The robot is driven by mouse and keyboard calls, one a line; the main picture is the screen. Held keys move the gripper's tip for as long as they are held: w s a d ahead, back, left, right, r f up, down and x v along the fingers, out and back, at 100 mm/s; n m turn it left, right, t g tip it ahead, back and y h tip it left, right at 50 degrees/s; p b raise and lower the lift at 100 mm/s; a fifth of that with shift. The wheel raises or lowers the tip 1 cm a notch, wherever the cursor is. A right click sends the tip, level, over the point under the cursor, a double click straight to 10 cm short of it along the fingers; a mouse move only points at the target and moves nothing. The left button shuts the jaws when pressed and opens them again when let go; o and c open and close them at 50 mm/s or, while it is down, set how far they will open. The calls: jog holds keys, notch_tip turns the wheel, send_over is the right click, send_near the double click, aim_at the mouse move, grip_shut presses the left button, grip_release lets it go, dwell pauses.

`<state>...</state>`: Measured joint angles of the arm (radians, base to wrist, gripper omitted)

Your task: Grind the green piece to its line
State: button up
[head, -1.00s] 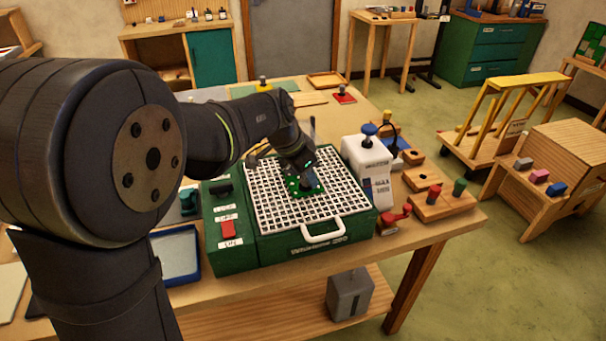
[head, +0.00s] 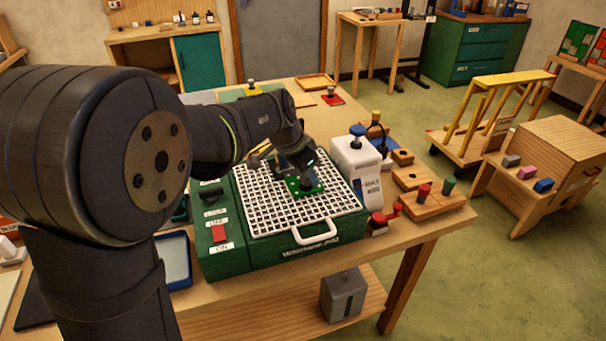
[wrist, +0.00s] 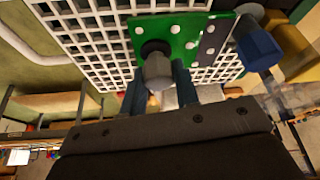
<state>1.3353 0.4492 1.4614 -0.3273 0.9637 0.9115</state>
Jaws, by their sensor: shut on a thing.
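The green piece (head: 293,187) is a flat plate with white dots, over the white grid of the green grinder (head: 290,253). The wrist view shows it (wrist: 190,30) close up, with a grey knob (wrist: 158,70) on its face. My gripper (head: 305,182) is shut on this piece by its knob, and its dark fingers show beside the knob in the wrist view (wrist: 160,88). A dark strip with white dots lies along the piece's right side in the wrist view. I cannot tell whether the piece touches the grid, and I cannot make out its line.
A white bottle-like unit with a blue knob (head: 357,165) stands right of the grid. A red switch (head: 219,233) is on the grinder's left panel. Wooden blocks with red and green pegs (head: 430,194) are at the table's right. A blue-rimmed tray (head: 172,262) lies left.

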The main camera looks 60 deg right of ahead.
aim_at(294, 188)
jog(key=shift+w, duration=0.1)
dwell(0.3)
jog(key=shift+w+a, duration=0.85)
jog(key=shift+a, duration=0.15)
jog(key=shift+w+a, duration=0.1)
jog(key=shift+w+a, duration=0.6)
jog(key=shift+w, duration=0.15)
jog(key=shift+s+a, duration=1.35)
jog(key=shift+s, duration=0.15)
jog(key=o, duration=1)
